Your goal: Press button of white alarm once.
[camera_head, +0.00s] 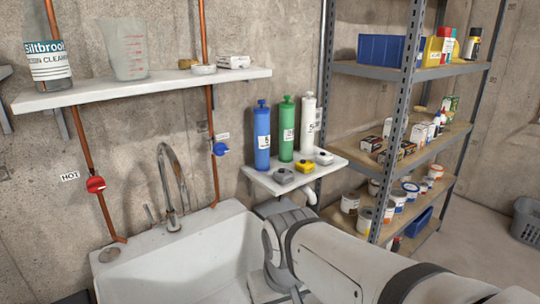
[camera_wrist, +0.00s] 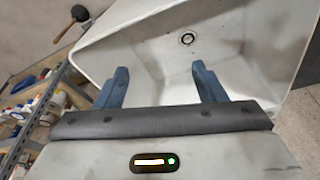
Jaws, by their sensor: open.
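The white alarm (camera_head: 323,157) is a small box with a dark top part. It sits at the right end of a small white wall shelf (camera_head: 262,181), beside a yellow alarm (camera_head: 304,166) and a grey alarm (camera_head: 283,175). My gripper is open and empty in the wrist view (camera_wrist: 161,75), its two blue fingers apart over the sink basin. In the head view my arm reaches in from the lower right, in front of and below the small shelf. No alarm shows in the wrist view.
Blue (camera_head: 262,138), green (camera_head: 286,130) and white (camera_head: 308,127) bottles stand behind the alarms. The white sink (camera_head: 180,262) with a tall faucet (camera_head: 172,190) lies below left. A loaded metal rack (camera_head: 393,140) stands close on the right.

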